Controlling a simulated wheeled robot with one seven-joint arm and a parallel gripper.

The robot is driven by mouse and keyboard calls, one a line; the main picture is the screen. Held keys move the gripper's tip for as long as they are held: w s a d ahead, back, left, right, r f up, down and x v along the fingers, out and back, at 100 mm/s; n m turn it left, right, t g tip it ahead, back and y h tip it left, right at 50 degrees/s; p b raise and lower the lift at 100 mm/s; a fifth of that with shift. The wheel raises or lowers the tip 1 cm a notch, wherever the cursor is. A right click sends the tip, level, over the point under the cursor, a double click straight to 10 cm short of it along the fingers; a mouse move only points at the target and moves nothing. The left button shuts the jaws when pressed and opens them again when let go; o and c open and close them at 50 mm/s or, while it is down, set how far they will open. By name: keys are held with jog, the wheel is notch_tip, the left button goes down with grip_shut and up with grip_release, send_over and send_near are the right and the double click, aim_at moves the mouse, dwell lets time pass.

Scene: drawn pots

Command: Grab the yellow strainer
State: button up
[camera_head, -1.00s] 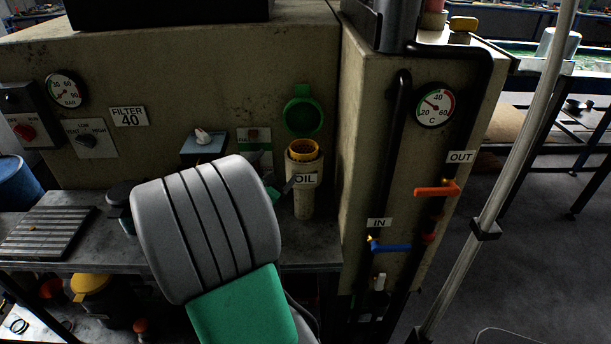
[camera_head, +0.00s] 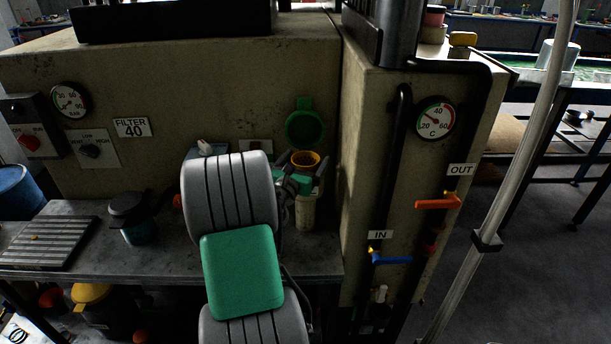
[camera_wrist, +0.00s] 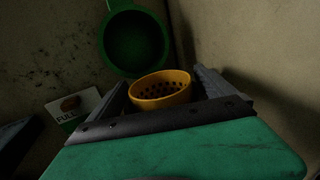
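The yellow strainer (camera_head: 306,158) sits in the mouth of the pale oil filler neck (camera_head: 306,214), below a raised green cap (camera_head: 305,127). In the wrist view the strainer (camera_wrist: 161,92) is a yellow cup with dark holes. My gripper (camera_head: 292,178) is at the filler neck, just left of and in front of the strainer. In the wrist view its two dark fingers (camera_wrist: 161,84) stand apart, one on each side of the strainer, with gaps visible. The gripper is open. The strainer's lower part is hidden behind the gripper's body.
The beige machine wall rises behind. Right of the filler, a machine block carries a blue IN valve (camera_head: 390,258) and an orange OUT valve (camera_head: 438,202). A dark-lidded pot (camera_head: 134,215) and a ribbed tray (camera_head: 48,242) stand on the bench at left.

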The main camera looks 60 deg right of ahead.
jog(key=c, duration=1.8)
